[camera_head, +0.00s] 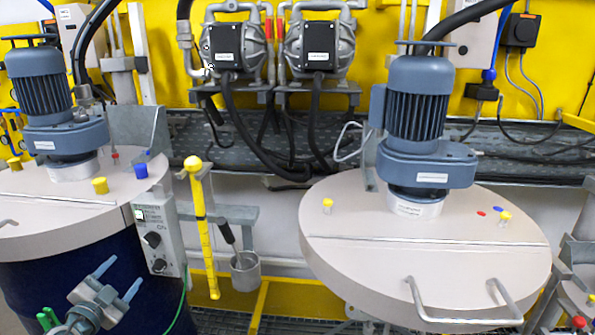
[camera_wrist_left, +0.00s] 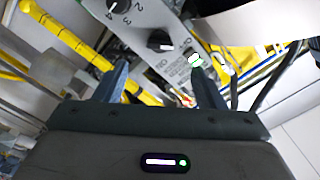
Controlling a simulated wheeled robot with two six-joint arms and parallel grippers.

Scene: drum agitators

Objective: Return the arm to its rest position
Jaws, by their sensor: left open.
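My left gripper (camera_head: 119,277) is at the lower left of the head view, in front of the dark blue drum (camera_head: 40,275). Its two blue-grey fingers are apart with nothing between them. In the left wrist view the fingers of my left gripper (camera_wrist_left: 158,75) are also spread and empty. Beyond them shows the grey control box (camera_wrist_left: 145,18) with black knobs and a lit green switch. In the head view this control box (camera_head: 158,238) is to the right of the gripper and above it, apart from it. My right gripper is not in view.
Drum lids (camera_head: 70,205) and (camera_head: 420,245) carry blue-grey agitator motors (camera_head: 42,85) and (camera_head: 418,100). A yellow rod (camera_head: 203,230) and a metal cup (camera_head: 245,270) hang between the drums. Two pumps (camera_head: 235,45) and (camera_head: 318,45) sit on the wall. A green cable hangs below the control box.

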